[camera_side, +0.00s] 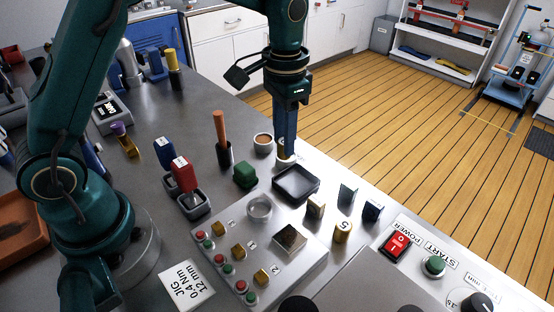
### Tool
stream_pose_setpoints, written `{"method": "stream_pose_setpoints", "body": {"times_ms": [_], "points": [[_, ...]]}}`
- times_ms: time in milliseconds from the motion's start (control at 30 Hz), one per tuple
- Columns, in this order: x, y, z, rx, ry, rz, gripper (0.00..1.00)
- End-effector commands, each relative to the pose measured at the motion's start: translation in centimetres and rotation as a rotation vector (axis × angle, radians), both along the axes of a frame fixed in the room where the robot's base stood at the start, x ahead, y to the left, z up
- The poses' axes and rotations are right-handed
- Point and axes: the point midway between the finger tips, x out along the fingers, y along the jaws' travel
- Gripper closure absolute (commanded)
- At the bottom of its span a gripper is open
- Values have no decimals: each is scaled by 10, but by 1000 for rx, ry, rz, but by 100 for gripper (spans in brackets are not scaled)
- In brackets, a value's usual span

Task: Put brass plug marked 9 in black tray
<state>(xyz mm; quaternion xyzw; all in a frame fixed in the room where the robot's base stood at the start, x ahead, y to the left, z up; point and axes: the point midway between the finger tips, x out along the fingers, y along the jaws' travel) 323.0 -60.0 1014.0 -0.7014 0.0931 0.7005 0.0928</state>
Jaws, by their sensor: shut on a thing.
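My gripper (286,148) points straight down at the far edge of the bench, just behind the black tray. It is shut on a small brass plug (282,146), mostly hidden by the fingers; its mark cannot be read. The plug is low, over or at a small pale round holder (286,160); I cannot tell whether they touch. The black tray (297,183) is a shallow square tray, and it looks empty. Another brass plug (343,232), marked with what looks like a 5, stands to the right. A further brass piece (316,206) stands between it and the tray.
A green block (245,174) and a cup (263,143) stand left of the tray. Dark blue pieces (373,211) stand at right. The jig panel (235,266) with buttons lies in front.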

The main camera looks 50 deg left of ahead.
Motion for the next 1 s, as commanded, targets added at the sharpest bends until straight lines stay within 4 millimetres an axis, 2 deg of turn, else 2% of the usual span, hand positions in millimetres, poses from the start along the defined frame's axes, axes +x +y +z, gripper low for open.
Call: {"method": "stream_pose_setpoints", "body": {"times_ms": [100,233,600,967,1000], "points": [[5,-19,-12,1,2,-4,100],[8,-27,-17,0,0,-1,100],[8,-28,-57,1,2,1,100],[8,-28,-60,0,1,1,100],[8,-28,-61,0,1,1,63]]}}
